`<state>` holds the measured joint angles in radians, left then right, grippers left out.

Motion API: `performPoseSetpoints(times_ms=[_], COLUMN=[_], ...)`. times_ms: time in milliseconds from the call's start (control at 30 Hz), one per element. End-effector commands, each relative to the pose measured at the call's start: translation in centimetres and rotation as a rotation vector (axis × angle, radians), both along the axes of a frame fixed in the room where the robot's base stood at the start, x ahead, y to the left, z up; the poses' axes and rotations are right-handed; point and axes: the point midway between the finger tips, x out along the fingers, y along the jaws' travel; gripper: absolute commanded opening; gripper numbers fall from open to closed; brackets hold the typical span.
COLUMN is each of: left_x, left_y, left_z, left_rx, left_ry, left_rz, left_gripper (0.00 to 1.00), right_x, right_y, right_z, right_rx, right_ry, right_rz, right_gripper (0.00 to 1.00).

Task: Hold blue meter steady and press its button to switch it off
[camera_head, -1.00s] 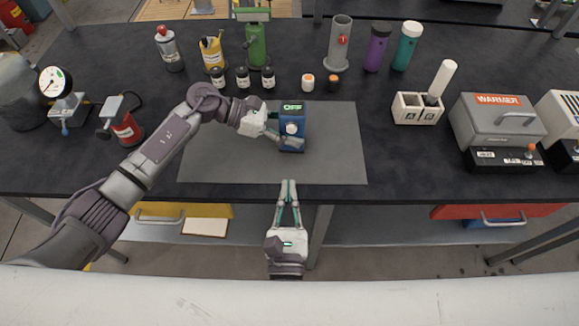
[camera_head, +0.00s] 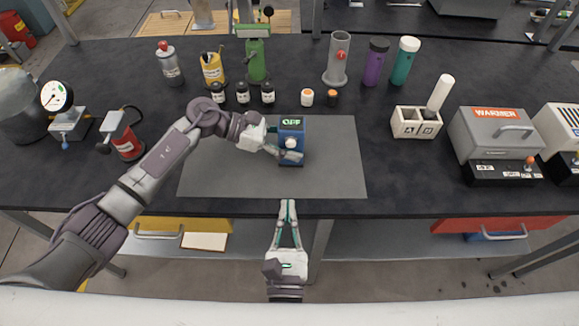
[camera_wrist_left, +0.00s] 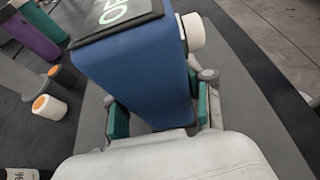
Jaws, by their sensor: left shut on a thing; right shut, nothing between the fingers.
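The blue meter (camera_head: 291,158) stands upright on the grey mat (camera_head: 225,178). Its top display reads "OFF", and a round white button (camera_head: 291,143) is on its front. My left gripper (camera_head: 279,150) is shut on the lower part of the meter. In the left wrist view its green-padded fingers (camera_wrist_left: 160,115) clasp both sides of the blue body (camera_wrist_left: 135,70), and the white button (camera_wrist_left: 192,32) sticks out at the side. My right gripper (camera_head: 288,203) is shut and empty, in front of the table's front edge, apart from the meter.
Several small bottles (camera_head: 243,93) and two small orange-topped jars (camera_head: 307,97) stand behind the mat. A white two-slot holder (camera_head: 404,128) and a grey warmer (camera_head: 490,135) are to the right. A red device (camera_head: 125,143) is left. The mat's right part is clear.

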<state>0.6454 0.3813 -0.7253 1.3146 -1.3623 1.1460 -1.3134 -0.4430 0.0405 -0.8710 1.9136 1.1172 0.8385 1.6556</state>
Motion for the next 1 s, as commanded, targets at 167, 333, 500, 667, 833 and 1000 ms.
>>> performPoseSetpoints(times_ms=[167,333,500,667,833,1000], left_x=[0.0,0.0,0.0,0.1,0.2,0.3], left_y=[0.0,0.0,0.0,0.9,3.8,7.2], left_z=[0.2,0.1,-0.1,0.3,1.5,2.9], left_rx=[-0.002,-0.001,0.001,0.002,0.004,0.002], left_ry=[-0.002,-0.001,0.001,-0.001,-0.002,-0.003], left_rz=[0.000,0.000,0.000,0.002,0.002,0.002], left_gripper=[0.70,0.81,0.81,0.81,0.81,0.81], right_x=[0.0,0.0,0.0,0.0,0.0,0.0], right_y=[0.0,0.0,0.0,0.0,0.0,0.0], right_z=[0.0,0.0,0.0,0.0,0.0,0.0], right_rx=[0.000,0.000,0.000,0.000,0.000,0.000], right_ry=[0.000,0.000,0.000,0.000,0.000,0.000], right_rz=[0.000,0.000,0.000,0.000,0.000,0.000], right_gripper=[0.00,0.00,0.00,0.00,0.00,0.00])
